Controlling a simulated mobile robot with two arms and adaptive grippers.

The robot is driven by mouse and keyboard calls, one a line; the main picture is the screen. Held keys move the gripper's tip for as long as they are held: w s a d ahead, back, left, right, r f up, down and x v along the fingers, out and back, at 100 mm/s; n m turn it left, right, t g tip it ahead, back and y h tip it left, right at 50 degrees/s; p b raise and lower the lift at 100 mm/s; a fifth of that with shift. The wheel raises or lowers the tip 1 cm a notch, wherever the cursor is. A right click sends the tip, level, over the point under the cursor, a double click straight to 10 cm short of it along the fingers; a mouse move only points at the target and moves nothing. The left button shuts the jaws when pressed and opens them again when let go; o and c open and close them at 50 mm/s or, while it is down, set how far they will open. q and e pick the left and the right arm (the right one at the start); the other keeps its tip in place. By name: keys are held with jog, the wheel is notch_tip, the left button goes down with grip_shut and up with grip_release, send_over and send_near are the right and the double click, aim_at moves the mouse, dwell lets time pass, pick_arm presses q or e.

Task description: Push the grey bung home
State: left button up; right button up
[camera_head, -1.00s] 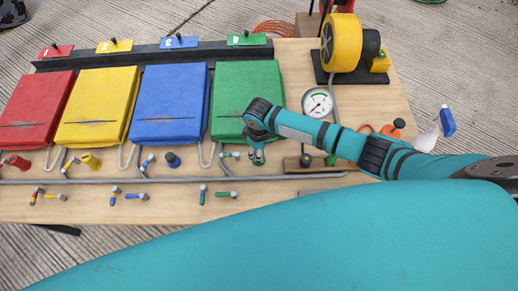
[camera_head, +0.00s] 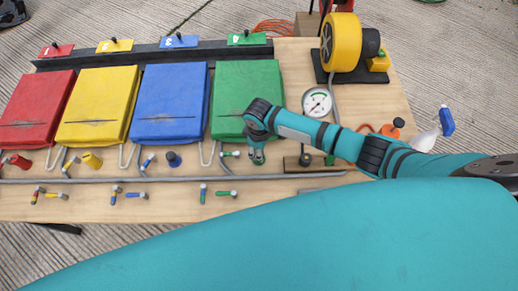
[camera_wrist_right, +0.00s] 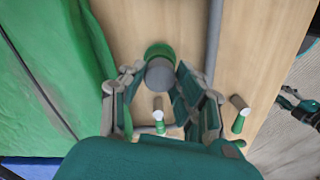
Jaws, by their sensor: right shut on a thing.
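The grey bung (camera_wrist_right: 160,75) shows in the right wrist view as a round grey end at the mouth of a green collar (camera_wrist_right: 159,50). How deep it sits in the collar I cannot tell. My right gripper (camera_wrist_right: 157,78) has its fingers on either side of the grey bung and is shut on it. In the head view my right gripper (camera_head: 257,157) is low over the board, just in front of the green cushion (camera_head: 247,90), and hides the bung and collar. My left gripper is not in view.
Red (camera_head: 36,108), yellow (camera_head: 97,104) and blue (camera_head: 168,103) cushions lie to the left on the wooden board (camera_head: 240,205). A grey pipe (camera_head: 110,181) runs along the front, with small valves beside it. A gauge (camera_head: 317,101) and yellow blower (camera_head: 341,42) stand to the right.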

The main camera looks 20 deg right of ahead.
jog(key=shift+f+b, duration=0.3)
jog(key=shift+f, duration=0.25)
jog(key=shift+s+f, duration=0.1)
jog(key=shift+c, duration=0.7)
jog(key=shift+s+f, duration=0.25)
jog(key=shift+f, duration=0.15)
grip_shut()
jog(key=o, duration=0.7)
grip_release()
jog(key=o, duration=0.5)
jog(key=shift+w+f, duration=0.15)
jog(key=shift+f, duration=0.05)
jog(key=shift+c, duration=0.2)
jog(key=shift+d+r, duration=0.1)
jog(key=shift+r, duration=0.2)
